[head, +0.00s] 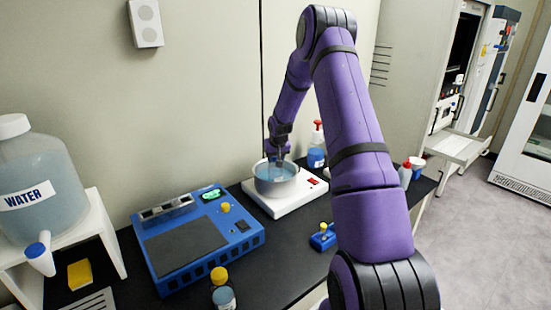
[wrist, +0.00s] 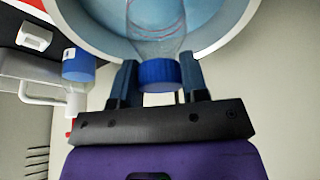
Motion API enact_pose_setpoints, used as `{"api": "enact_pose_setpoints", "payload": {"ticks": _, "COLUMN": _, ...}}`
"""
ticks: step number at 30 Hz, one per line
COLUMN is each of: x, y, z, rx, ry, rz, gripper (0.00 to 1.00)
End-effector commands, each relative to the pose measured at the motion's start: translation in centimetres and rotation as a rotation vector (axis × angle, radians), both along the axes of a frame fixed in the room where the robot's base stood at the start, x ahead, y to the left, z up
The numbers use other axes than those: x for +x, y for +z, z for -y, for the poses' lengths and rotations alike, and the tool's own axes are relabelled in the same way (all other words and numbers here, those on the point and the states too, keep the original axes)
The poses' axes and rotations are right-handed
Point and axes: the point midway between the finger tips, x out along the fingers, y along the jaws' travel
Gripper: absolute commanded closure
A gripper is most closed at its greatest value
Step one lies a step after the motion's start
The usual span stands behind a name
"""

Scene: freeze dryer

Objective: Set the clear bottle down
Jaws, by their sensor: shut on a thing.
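The clear bottle (wrist: 157,48) has a blue cap (wrist: 158,74) and shows in the wrist view. My gripper (wrist: 158,85) is shut on it at the cap end, one finger on each side. The bottle's body reaches over or into a round metal pot of bluish liquid (wrist: 205,18). In the head view the pot (head: 277,188) stands on a white heating plate (head: 306,190), and my gripper (head: 277,160) points down into it. The bottle is too hidden there to make out. I cannot tell whether the bottle touches the pot's floor.
A blue device (head: 200,240) stands left of the plate on the black bench (head: 268,262). Beside the pot are a red-topped bottle (head: 316,150) and a small blue holder (head: 322,237). A yellow-capped bottle (head: 222,290) stands in front. A water jug (head: 35,180) sits on a white stand at left.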

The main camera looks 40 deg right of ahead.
Motion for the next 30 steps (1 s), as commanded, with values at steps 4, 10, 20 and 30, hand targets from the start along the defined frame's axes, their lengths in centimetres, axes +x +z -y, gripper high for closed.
{"api": "enact_pose_setpoints", "payload": {"ticks": 4, "x": 0.0, "y": -0.1, "z": 0.0, "rx": 0.000, "ry": 0.000, "rz": 0.000, "gripper": 1.00}}
{"api": "enact_pose_setpoints", "payload": {"ticks": 10, "x": 0.0, "y": -0.2, "z": 0.0, "rx": 0.000, "ry": 0.000, "rz": 0.000, "gripper": 0.32}}
{"api": "enact_pose_setpoints", "payload": {"ticks": 20, "x": -0.1, "y": 0.3, "z": 0.0, "rx": 0.000, "ry": 0.000, "rz": 0.001, "gripper": 0.32}}
{"api": "enact_pose_setpoints", "payload": {"ticks": 30, "x": -1.9, "y": 5.5, "z": -1.0, "rx": -0.001, "ry": 0.000, "rz": 0.003, "gripper": 0.32}}
